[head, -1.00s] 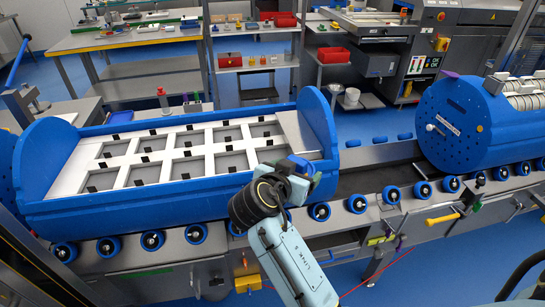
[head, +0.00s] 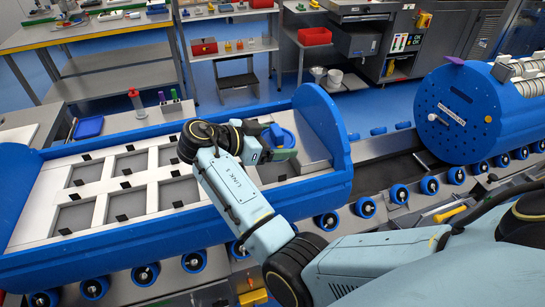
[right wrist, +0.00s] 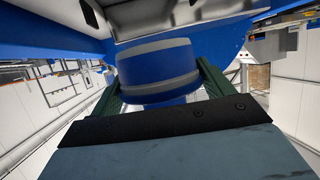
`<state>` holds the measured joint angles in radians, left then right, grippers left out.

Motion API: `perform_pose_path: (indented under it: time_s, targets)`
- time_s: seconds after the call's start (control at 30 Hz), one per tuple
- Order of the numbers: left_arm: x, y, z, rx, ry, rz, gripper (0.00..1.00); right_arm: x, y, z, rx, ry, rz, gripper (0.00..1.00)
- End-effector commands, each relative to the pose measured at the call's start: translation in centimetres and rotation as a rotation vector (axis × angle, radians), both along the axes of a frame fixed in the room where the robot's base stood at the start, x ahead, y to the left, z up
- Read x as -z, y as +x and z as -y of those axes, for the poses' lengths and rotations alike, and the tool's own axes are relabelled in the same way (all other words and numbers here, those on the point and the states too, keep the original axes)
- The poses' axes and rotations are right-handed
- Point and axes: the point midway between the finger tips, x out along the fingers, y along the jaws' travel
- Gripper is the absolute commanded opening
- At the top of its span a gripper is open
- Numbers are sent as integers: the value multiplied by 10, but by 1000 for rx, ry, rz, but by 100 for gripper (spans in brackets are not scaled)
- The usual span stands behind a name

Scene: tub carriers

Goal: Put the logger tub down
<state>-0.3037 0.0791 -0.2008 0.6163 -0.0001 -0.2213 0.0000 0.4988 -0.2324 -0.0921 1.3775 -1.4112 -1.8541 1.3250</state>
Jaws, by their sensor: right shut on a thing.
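The logger tub (head: 283,137) is a small round blue tub, partly hidden behind my gripper in the head view. In the right wrist view the tub (right wrist: 157,70) shows a blue side with grey bands between two dark green fingers. My right gripper (head: 279,152) is shut on it, over the right end of the open blue tub carrier (head: 335,135). I cannot tell whether the tub touches the carrier's white floor panel. My left gripper is not in view.
The carrier's white panel (head: 90,172) has several square recesses with black tabs, all empty where visible. A closed blue drum-shaped carrier (head: 455,115) stands to the right on the roller line. Blue rollers (head: 326,222) run along the front. Benches with red bins (head: 314,36) stand behind.

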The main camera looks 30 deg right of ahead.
Motion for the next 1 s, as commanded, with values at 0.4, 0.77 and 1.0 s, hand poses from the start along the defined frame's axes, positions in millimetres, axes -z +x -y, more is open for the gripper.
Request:
perform_pose_path:
  time_s: [0.4, 0.77, 1.0]
  targets:
    - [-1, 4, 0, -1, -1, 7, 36, 50, 0, 0, -2, -1, 0, 51]
    - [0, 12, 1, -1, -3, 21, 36, 56, 0, 0, -1, 0, 3, 51]
    - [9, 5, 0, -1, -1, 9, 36, 64, 0, 0, -1, 0, 3, 51]
